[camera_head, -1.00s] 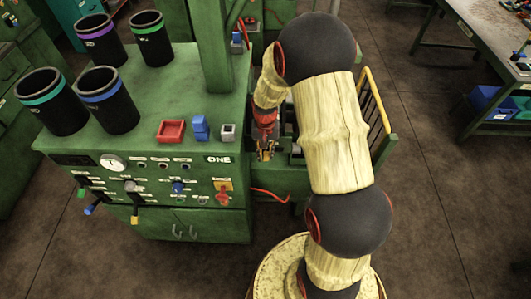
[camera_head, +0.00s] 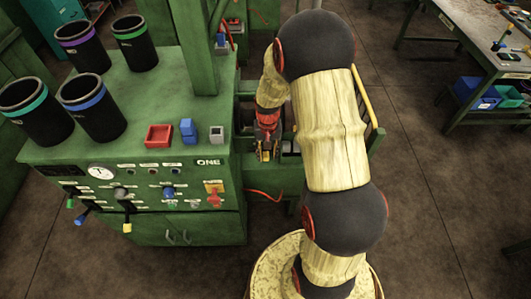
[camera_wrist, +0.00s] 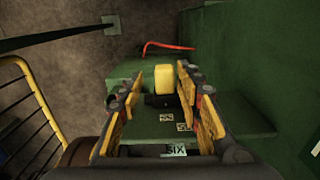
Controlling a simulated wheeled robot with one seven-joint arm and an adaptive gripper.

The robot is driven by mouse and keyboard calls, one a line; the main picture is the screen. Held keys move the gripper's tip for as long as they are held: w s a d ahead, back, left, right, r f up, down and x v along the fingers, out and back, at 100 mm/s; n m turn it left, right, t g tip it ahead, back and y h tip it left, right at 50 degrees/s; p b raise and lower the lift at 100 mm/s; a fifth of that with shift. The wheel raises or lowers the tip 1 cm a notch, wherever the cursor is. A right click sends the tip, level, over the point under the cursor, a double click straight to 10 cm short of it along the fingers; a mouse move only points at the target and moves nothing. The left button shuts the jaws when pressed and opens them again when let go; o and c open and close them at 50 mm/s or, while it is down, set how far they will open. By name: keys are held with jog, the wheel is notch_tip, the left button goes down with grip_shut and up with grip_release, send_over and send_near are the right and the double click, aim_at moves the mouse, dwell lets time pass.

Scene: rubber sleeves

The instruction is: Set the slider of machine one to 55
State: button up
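Machine one is the green cabinet (camera_head: 210,215) at left in the head view, marked with an "ONE" label (camera_head: 208,162). Its front panel has a round gauge (camera_head: 102,172), knobs, and levers with green, blue and yellow handles (camera_head: 127,227) at the lower left. I cannot tell which control is the slider, nor read its value. My gripper (camera_head: 265,152) points down to the right of the cabinet, apart from the panel. In the wrist view my gripper (camera_wrist: 160,78) has its fingers spread. A yellow block (camera_wrist: 165,79) shows between the fingertips, with no clear contact.
Several black cups (camera_head: 94,108), a red tray (camera_head: 159,136) and a blue block (camera_head: 188,131) stand on the cabinet top. A yellow rail (camera_wrist: 30,100) is at left in the wrist view. A "SIX" label (camera_wrist: 175,150) shows below the fingers. Floor in front is clear.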

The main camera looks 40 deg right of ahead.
jog(key=shift+o, duration=0.6)
jog(key=shift+r, duration=0.1)
jog(key=shift+w+r, duration=0.1)
jog(key=shift+r, duration=0.25)
notch_tip(320, 180, up, 11)
